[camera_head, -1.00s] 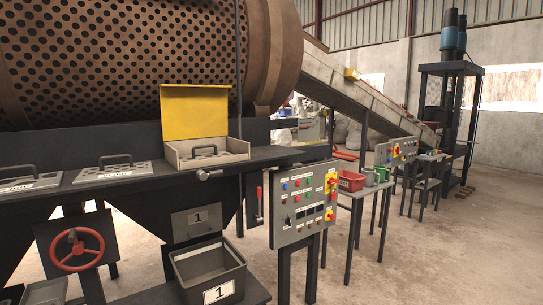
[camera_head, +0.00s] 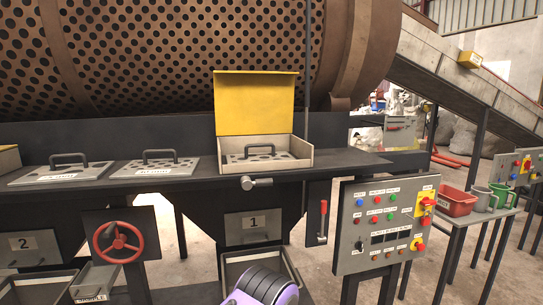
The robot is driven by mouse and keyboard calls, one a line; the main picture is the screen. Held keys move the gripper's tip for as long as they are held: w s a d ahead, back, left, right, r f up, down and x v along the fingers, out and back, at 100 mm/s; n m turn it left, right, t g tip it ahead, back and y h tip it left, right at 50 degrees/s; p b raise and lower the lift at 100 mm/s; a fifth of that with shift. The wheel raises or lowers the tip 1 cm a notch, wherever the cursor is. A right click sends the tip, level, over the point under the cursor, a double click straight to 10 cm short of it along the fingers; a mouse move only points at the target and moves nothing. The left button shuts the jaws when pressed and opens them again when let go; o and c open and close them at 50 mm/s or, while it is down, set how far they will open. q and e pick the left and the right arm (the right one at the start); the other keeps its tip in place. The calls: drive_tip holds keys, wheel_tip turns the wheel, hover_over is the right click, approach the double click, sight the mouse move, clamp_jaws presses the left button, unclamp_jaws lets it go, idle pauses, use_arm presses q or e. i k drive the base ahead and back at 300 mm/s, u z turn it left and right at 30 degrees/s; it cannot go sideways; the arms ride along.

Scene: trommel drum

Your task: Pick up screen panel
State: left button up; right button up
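One perforated grey screen panel (camera_head: 154,168) with a dark bar handle and a label lies flat on the dark ledge in front of the drum. A similar panel (camera_head: 62,173) lies to its left. Another perforated panel with a handle (camera_head: 264,161) sits inside an open box (camera_head: 295,164) with a raised yellow lid (camera_head: 254,104). A purple and grey ribbed part, seemingly of my own arm, shows at the bottom centre. No gripper fingers are visible, and nothing is seen touching the panels.
The perforated drum (camera_head: 180,50) spans the top. A latch handle (camera_head: 257,183) sticks out from the ledge. Below are a red handwheel (camera_head: 118,243) and bins (camera_head: 95,281). A control panel (camera_head: 385,222) and a table with a red bin (camera_head: 456,201) stand to the right.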

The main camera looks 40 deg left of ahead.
sight(246, 158)
drive_tip(key=u, duration=0.5)
drive_tip(key=i, duration=0.7)
drive_tip(key=u, duration=0.65)
